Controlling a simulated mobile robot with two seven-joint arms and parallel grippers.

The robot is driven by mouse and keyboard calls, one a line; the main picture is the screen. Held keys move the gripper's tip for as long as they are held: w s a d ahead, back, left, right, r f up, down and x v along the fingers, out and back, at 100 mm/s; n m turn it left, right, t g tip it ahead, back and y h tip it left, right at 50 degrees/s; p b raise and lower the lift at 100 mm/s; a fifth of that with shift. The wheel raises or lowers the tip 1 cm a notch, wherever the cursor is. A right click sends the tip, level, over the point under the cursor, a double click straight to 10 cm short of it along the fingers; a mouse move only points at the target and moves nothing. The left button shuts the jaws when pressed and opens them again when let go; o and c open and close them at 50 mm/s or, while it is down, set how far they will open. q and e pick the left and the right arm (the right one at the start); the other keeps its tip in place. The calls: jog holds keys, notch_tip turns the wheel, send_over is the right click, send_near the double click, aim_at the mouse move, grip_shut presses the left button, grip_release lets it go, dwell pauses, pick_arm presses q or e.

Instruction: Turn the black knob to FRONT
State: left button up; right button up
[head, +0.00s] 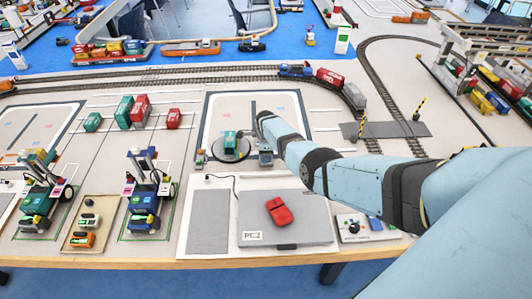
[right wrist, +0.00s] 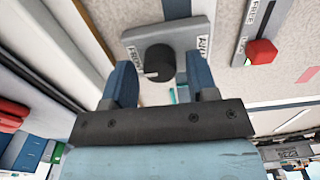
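The black knob (right wrist: 158,60) stands on a grey plate (right wrist: 188,33) in the right wrist view. A label that reads like FRONT, partly hidden, is left of it, and one that looks like AUTO is right of it. A pale mark on the knob points to the lower left in that view, near the left label. My right gripper (right wrist: 161,76) is open, its blue fingers on either side of the knob with gaps visible. In the head view my right gripper (head: 265,156) is low over the table's middle, and the knob there cannot be made out. My left gripper is not in view.
A red slider (right wrist: 262,52) on a grey plate is beside the knob plate. A green block (head: 230,142) is left of my right gripper. A laptop-like grey panel (head: 310,228) with a red object (head: 279,211) lies in front. Cranes stand left; rail tracks run behind.

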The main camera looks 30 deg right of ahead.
jog(key=shift+r+p, duration=0.3)
jog(key=shift+r, duration=0.25)
notch_tip(320, 180, up, 5)
jog(key=shift+r+p, duration=0.1)
jog(key=shift+p, duration=0.75)
notch_tip(320, 180, up, 8)
jog(key=shift+f, duration=0.2)
